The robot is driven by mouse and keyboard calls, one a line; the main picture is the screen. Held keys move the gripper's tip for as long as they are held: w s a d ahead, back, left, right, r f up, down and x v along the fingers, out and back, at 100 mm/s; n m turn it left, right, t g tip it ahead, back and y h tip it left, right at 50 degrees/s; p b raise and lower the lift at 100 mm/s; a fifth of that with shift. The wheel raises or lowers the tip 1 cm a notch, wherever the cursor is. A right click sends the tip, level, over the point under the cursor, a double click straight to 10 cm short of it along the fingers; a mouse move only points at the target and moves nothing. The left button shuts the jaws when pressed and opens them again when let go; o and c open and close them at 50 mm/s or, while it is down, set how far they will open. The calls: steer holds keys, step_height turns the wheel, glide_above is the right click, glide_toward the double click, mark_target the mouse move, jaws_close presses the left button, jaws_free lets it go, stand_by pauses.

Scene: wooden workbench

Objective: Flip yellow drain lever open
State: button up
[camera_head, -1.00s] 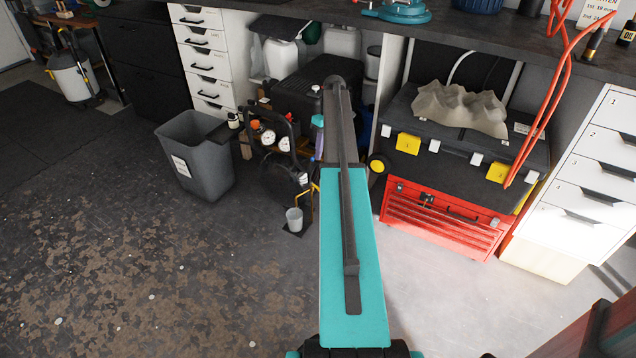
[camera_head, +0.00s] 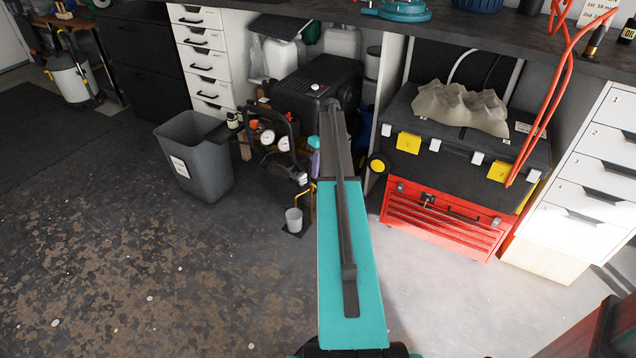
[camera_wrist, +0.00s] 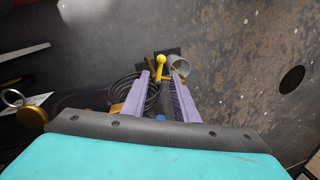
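The yellow drain lever (camera_wrist: 160,63) shows in the wrist view as a rod with a round knob end, just beyond my fingertips. In the head view a thin yellow part (camera_head: 312,203) stands at the foot of the compressor (camera_head: 281,140), partly hidden by my arm. My gripper (camera_wrist: 161,75) is open, its two purple fingers apart with the lever's knob seen in the gap between them. Contact cannot be told. In the head view a little of my gripper (camera_head: 315,163) shows beside my arm, above the yellow part.
A small grey cup (camera_head: 294,220) stands on a dark patch of floor close to the lever; it shows beside my right finger in the wrist view (camera_wrist: 181,66). A grey bin (camera_head: 196,157) stands to the left. A red toolbox (camera_head: 440,220) is to the right. Front floor is clear.

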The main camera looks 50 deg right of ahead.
steer(key=shift+a+f+b, duration=0.15)
steer(key=shift+a+f, duration=0.05)
steer(key=shift+f, duration=0.7)
steer(key=shift+a+f+b, duration=0.15)
steer(key=shift+f+b, duration=0.05)
steer(key=shift+f, duration=0.7)
steer(key=shift+a+f+b, duration=0.15)
steer(key=shift+a+f, duration=0.05)
steer(key=shift+f, duration=0.7)
jaws_close()
